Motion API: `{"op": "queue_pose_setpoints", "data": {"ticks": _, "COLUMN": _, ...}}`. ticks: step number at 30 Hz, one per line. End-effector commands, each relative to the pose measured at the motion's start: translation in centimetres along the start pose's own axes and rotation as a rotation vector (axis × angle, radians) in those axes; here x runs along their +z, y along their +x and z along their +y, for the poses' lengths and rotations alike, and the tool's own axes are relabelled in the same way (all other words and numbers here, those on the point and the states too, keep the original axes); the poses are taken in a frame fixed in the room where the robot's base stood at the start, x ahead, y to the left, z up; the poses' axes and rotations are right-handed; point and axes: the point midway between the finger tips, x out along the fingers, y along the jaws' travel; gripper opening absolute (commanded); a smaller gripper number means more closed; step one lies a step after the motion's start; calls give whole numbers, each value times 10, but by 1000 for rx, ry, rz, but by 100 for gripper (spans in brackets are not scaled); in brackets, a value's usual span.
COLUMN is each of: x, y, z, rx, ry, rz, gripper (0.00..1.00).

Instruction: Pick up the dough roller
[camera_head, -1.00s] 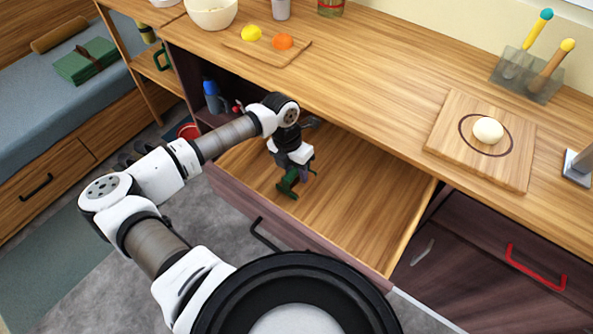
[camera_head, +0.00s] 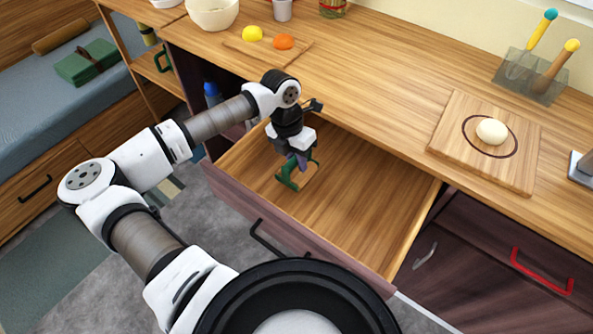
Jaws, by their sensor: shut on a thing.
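The open drawer (camera_head: 370,190) has a bare wood floor. My gripper (camera_head: 302,163) points down into the drawer's left part. It is shut on a small tool with a green bent frame (camera_head: 287,178) and a wood-coloured part inside it, which looks like the dough roller. The tool hangs tilted under the jaws, close to the drawer's front wall. Whether it touches the drawer floor I cannot tell. The fingertips are small and partly hidden by the tool and my wrist.
The counter (camera_head: 380,100) lies above and behind the drawer. It bears a round-marked board (camera_head: 450,125) with a dough ball (camera_head: 491,131), and another board (camera_head: 270,53) with yellow and orange pieces. The rest of the drawer is empty. A red-handled cabinet (camera_head: 541,270) is at right.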

Motion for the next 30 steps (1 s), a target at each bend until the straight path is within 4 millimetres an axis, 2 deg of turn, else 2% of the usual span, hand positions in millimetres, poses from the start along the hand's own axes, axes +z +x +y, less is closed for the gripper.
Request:
{"op": "queue_pose_setpoints", "data": {"ticks": 9, "x": 0, "y": -88, "z": -17, "rx": 6, "ry": 1, "rz": -3, "gripper": 0}}
{"op": "queue_pose_setpoints", "data": {"ticks": 15, "x": 0, "y": -126, "z": -25, "rx": 3, "ry": -1, "rz": -1, "gripper": 0}}
{"op": "queue_pose_setpoints", "data": {"ticks": 21, "x": 0, "y": -142, "z": -28, "rx": 1, "ry": 0, "rz": -1, "gripper": 0}}
{"op": "queue_pose_setpoints", "data": {"ticks": 29, "x": 0, "y": -144, "z": -29, "rx": 0, "ry": 0, "rz": -1, "gripper": 0}}
{"op": "queue_pose_setpoints", "data": {"ticks": 30, "x": 0, "y": -144, "z": -29, "rx": 0, "ry": 0, "rz": -1, "gripper": 20}}
